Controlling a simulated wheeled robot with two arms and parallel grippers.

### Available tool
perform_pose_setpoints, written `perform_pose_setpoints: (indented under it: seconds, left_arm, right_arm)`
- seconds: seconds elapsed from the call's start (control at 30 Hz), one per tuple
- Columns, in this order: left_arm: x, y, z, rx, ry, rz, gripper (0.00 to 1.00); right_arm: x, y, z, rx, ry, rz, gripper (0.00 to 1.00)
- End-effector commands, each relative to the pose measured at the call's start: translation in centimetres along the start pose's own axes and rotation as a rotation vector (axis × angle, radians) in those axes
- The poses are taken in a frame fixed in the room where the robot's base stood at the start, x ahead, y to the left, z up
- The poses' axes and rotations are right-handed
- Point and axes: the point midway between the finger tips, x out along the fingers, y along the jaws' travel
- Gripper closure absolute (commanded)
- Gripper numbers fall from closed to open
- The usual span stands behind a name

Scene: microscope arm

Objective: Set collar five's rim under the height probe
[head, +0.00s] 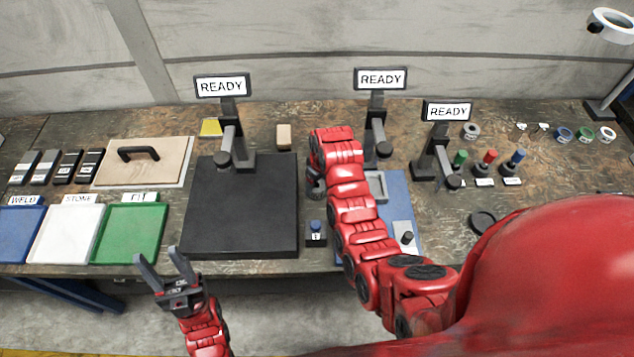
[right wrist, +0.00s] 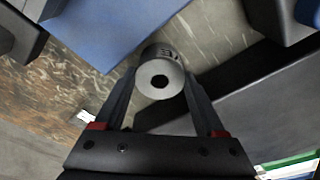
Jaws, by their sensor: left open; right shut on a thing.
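My right gripper (right wrist: 160,95) is shut on a grey metal collar (right wrist: 161,80) with a dark central hole. Dark marks on the collar's side are too small to read, so I cannot confirm it is number five. In the head view, my right arm hides most of this gripper, between the black plate (head: 235,218) and the blue mat (head: 400,190). Three probe stands with READY signs stand behind: left (head: 228,135), middle (head: 378,135) and right (head: 440,160). I cannot tell which is the height probe. My left gripper (head: 158,254) is open and empty at the bench's front edge.
Blue, white and green trays (head: 130,232) lie at left, with a handled wooden board (head: 145,160) behind. A small block with a blue knob (head: 316,232) stands beside the black plate. Coloured plugs (head: 490,160) and rings (head: 585,135) are at right. The black plate is bare.

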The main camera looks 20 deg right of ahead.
Motion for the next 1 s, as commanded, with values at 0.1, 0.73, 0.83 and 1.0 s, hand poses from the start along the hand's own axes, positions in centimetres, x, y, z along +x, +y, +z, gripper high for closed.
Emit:
perform_pose_setpoints:
  seconds: [0.1,0.73,0.83,1.0]
  left_arm:
    - [-0.3,0.0,0.1,0.000,0.000,0.000,0.50]
    - [-0.8,0.0,0.1,0.000,0.000,0.000,0.50]
    - [-1.5,0.1,0.3,0.000,0.000,0.000,0.50]
    - [3.0,-0.1,-0.5,0.000,0.001,0.000,0.50]
  right_arm:
    - [0.3,0.0,0.0,-0.001,0.002,0.001,1.00]
    - [-1.2,0.1,-0.1,-0.001,0.002,0.002,0.00]
    - [-2.8,0.1,-0.1,-0.001,0.006,0.004,0.00]
    - [-8.3,-0.1,-0.2,0.000,0.001,-0.002,0.00]
